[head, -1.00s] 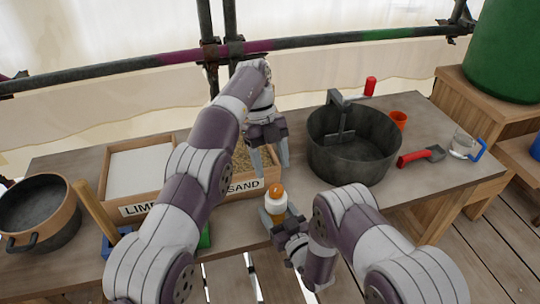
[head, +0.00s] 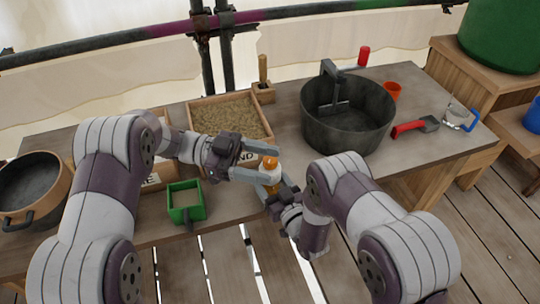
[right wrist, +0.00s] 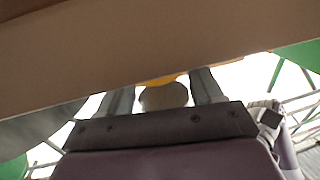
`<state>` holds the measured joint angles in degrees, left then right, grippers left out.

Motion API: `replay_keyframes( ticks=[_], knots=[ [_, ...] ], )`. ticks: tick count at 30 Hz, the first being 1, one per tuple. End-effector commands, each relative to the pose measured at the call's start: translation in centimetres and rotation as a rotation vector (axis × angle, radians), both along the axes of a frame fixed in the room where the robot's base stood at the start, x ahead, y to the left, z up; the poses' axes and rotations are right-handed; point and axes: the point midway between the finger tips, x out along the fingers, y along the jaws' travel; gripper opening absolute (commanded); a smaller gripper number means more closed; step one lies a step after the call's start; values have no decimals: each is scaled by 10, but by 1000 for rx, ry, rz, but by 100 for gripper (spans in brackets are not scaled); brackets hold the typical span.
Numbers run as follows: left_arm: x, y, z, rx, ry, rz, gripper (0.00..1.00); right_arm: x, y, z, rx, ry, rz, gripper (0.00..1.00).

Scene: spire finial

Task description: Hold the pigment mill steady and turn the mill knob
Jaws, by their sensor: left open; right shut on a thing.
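The pigment mill (head: 268,184) is a small upright piece with a pale and amber body and an orange mill knob (head: 270,162) on top. It is at the table's front edge in the head view. My right gripper (head: 274,191) is shut on its body from the front. In the right wrist view the mill's rounded pale end (right wrist: 163,97) sits between the two fingers, with a bit of orange behind it. My left gripper (head: 273,164) is open, coming from the left, its fingers on either side of the knob. I cannot tell whether they touch it.
Behind stands a sand box (head: 228,117), with a wooden-handled tool (head: 263,72) in a block. A green box (head: 186,203) sits left of the grippers.

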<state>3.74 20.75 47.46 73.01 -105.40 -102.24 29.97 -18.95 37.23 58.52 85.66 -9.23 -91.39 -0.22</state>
Motion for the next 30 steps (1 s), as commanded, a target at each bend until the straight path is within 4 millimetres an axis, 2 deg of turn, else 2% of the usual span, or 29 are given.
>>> replay_keyframes(
  ticks=[1,3,6,9,12,17,24,30],
  knots=[
    [-5,1,-4,-95,70,175,62,0,0,0,0,1,0,31],
    [-4,8,-18,-178,143,445,62,0,0,0,0,1,0,31],
    [-5,26,-50,-177,207,775,62,0,0,0,0,0,0,31],
    [-9,45,-82,-104,224,998,62,0,0,0,0,0,0,31],
    [-1,59,-93,-44,158,1120,62,0,0,0,0,0,0,31],
    [12,50,-94,-19,92,1122,62,0,0,0,0,-1,0,31],
    [56,10,-94,-24,93,1119,62,0,0,0,0,-1,0,31],
    [83,-13,-94,-23,95,1121,62,0,0,0,0,-1,0,31]
  ],
)
